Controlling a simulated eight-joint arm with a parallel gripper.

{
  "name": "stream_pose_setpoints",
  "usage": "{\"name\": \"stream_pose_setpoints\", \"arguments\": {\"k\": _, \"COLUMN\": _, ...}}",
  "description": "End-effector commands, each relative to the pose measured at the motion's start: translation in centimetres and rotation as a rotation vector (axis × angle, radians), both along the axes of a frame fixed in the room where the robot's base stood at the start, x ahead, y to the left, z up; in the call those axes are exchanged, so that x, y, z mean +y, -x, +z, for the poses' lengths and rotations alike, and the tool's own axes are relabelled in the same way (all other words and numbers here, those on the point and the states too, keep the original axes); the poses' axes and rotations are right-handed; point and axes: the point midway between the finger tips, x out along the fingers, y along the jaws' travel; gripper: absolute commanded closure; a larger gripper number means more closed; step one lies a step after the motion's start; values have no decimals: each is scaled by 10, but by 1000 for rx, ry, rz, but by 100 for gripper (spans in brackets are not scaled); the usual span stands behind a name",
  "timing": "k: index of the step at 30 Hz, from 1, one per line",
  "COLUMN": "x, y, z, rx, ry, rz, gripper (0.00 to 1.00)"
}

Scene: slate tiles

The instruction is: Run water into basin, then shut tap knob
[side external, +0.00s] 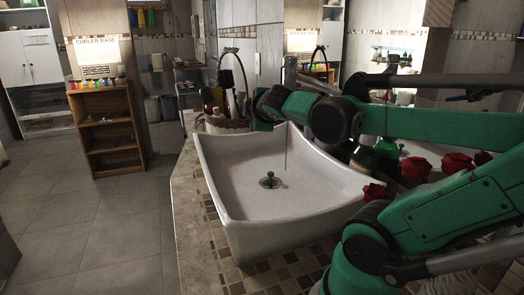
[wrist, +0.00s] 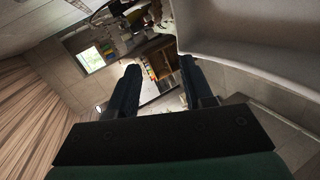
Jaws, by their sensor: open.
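The white basin (side external: 235,185) stands on the tiled counter in the side view; its pale wall also shows at upper right in the wrist view (wrist: 255,35). Red knobs (side external: 415,169) stand right of the basin, partly behind my arm; I cannot tell which is the tap knob. The spout is not clearly visible. My gripper (wrist: 160,86) is open, with nothing between its fingers. In the side view its end is near the basin's back rim.
A basket (side external: 226,124) with bottles stands behind the basin. Green bottles (side external: 387,150) stand at its right, close to my arm. The mosaic counter (side external: 285,272) is bare in front. A wooden shelf (side external: 104,127) stands on the floor at left.

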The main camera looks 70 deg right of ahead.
Motion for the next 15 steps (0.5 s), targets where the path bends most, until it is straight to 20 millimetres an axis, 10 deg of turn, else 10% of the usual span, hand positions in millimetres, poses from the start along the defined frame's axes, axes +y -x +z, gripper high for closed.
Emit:
{"name": "stream_pose_setpoints", "arguments": {"k": 6, "x": -76, "y": 41, "z": 71, "rx": 481, "ry": 667, "rz": 2, "gripper": 54}}
{"name": "stream_pose_setpoints", "arguments": {"k": 15, "x": -99, "y": 54, "z": 91, "rx": 762, "ry": 894, "rz": 33, "gripper": 54}}
